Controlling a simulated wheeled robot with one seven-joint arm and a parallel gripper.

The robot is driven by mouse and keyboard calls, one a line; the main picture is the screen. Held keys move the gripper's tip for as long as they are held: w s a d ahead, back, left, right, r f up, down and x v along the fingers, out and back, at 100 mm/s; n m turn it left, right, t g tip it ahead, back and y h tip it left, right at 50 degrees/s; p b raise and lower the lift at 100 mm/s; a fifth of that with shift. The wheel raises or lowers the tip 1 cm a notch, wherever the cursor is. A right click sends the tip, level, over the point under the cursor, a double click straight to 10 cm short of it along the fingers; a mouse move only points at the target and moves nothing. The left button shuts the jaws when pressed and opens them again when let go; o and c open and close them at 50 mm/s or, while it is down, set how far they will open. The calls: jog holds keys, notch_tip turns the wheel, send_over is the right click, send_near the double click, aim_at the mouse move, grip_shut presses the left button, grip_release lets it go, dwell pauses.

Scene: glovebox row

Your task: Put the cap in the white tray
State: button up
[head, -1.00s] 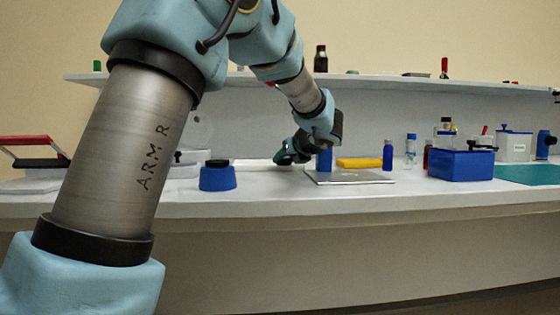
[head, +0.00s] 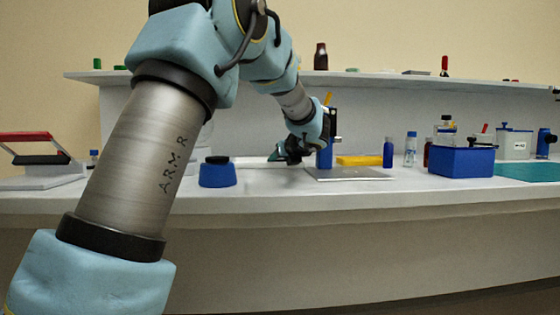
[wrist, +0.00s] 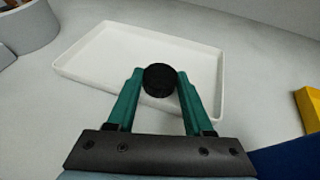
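The black round cap (wrist: 160,80) sits between the two green fingertips of my gripper (wrist: 160,84) in the wrist view, touching both. In that view the cap is over the inside of the white tray (wrist: 96,73), a shallow rectangular tray with a low rim. The gap between the cap and the tray floor is hard to judge. In the head view my gripper (head: 279,153) is low over the bench, and the cap cannot be made out there.
A blue container with a dark top (head: 218,173) stands left of my gripper. A grey plate (head: 350,174), a yellow block (head: 360,161) and a blue bottle (head: 388,153) are to the right. A blue box (head: 461,162) stands further right. A shelf (head: 210,77) runs behind.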

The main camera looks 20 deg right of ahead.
jog(key=o, duration=0.5)
jog(key=shift+c, duration=0.2)
jog(key=shift+r, duration=0.25)
jog(key=p+v, duration=0.2)
jog(key=v, duration=1)
jog(key=shift+f, duration=0.1)
